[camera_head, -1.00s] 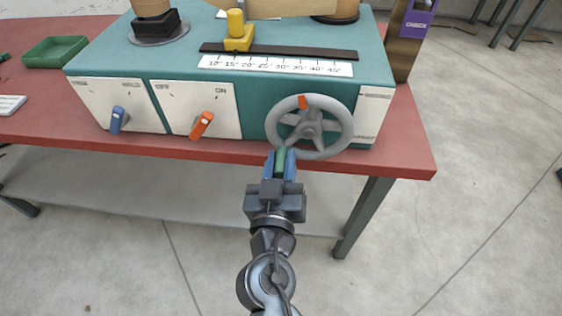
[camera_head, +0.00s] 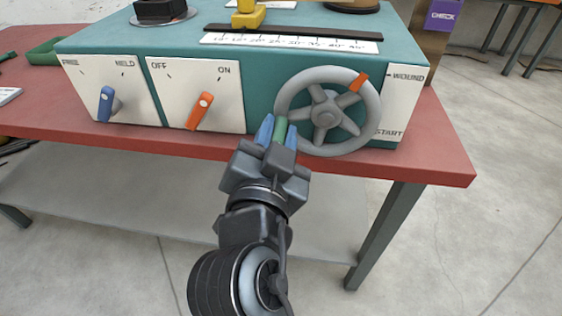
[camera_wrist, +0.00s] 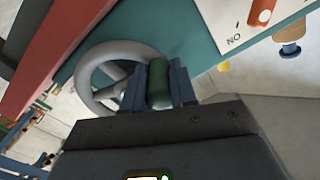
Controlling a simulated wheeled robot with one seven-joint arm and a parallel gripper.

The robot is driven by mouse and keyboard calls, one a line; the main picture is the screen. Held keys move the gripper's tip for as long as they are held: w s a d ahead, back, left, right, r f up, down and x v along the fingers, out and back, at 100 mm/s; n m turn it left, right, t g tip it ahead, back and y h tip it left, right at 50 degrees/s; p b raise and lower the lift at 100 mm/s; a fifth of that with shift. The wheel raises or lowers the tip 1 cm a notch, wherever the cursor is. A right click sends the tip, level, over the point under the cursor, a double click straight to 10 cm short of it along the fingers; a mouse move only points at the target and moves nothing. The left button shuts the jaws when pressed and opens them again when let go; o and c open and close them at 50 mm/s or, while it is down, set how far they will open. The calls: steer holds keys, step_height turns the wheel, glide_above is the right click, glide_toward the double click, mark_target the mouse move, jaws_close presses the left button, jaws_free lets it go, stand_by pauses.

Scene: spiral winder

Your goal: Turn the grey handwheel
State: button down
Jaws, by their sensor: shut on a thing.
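The grey handwheel (camera_head: 326,112) is on the right of the teal machine's front panel. It has an orange mark (camera_head: 358,82) on its rim, now at the upper right, on the side of the WOUND label (camera_head: 408,77). A green handle (camera_head: 279,130) stands out from the left of the rim. My gripper (camera_head: 278,132) has its blue fingers shut on this handle. In the wrist view, the green handle (camera_wrist: 159,84) sits between the two fingers, with the grey wheel (camera_wrist: 95,60) behind and to the left. The START label (camera_head: 389,133) is at the wheel's lower right.
An orange lever (camera_head: 200,110) on the OFF/ON plate leans toward ON. A blue lever (camera_head: 106,103) is on the FREE/HELD plate farther left. A yellow slider (camera_head: 248,17) stands behind the white scale (camera_head: 290,41). The red table's edge (camera_head: 435,176) runs below the wheel.

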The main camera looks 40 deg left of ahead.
mark_target(282, 104)
steer(key=r+m+b, duration=0.1)
steer(key=m+b, duration=0.1)
steer(key=m, duration=0.1)
steer(key=shift+r, duration=0.35)
steer(key=shift+d+r+m+b, duration=0.1)
steer(key=shift+r+m+b, duration=0.65)
steer(key=shift+m, duration=0.45)
steer(key=c, duration=0.9)
jaws_free()
steer(key=v, duration=0.7)
steer(key=shift+s+d, duration=0.2)
steer(key=shift+s, duration=0.15)
